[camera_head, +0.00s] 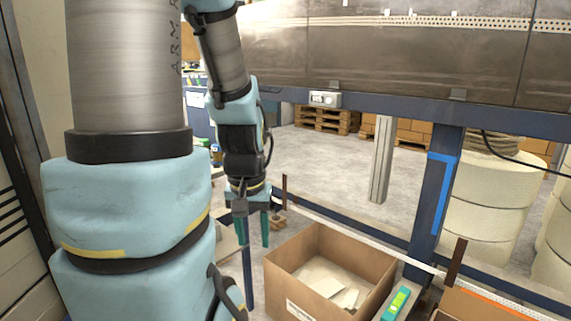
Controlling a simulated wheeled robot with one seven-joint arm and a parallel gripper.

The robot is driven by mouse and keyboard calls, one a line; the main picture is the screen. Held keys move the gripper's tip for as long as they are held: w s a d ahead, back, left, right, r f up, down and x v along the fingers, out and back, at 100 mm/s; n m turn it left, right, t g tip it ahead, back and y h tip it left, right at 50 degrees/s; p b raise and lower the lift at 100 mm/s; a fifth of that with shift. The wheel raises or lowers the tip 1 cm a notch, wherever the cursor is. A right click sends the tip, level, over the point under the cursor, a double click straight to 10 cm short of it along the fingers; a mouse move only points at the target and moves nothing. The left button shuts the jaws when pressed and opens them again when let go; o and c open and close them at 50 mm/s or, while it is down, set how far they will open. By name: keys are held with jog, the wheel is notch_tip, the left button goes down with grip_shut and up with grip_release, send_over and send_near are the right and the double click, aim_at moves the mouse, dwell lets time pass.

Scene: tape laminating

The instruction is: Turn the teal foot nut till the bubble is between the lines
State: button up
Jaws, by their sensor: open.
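A teal spirit level with a bright green vial (397,303) lies at the lower right, beside an open cardboard box. The bubble and its lines are too small to read. I cannot make out the teal foot nut in this view. My gripper (252,232) points down with its two teal fingers apart and nothing visible between them. It hangs left of the cardboard box, well away from the level.
The open cardboard box (291,257) holds pale scraps. A dark blue post (436,190) rises behind the level under a blue beam (400,115). A small brown item (278,222) sits just right of my gripper. Open floor (330,165) lies behind the rail.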

notch_tip(320, 180, up, 11)
jog(key=p, duration=0.8)
jog(key=shift+p, duration=0.3)
jog(key=shift+o, duration=0.3)
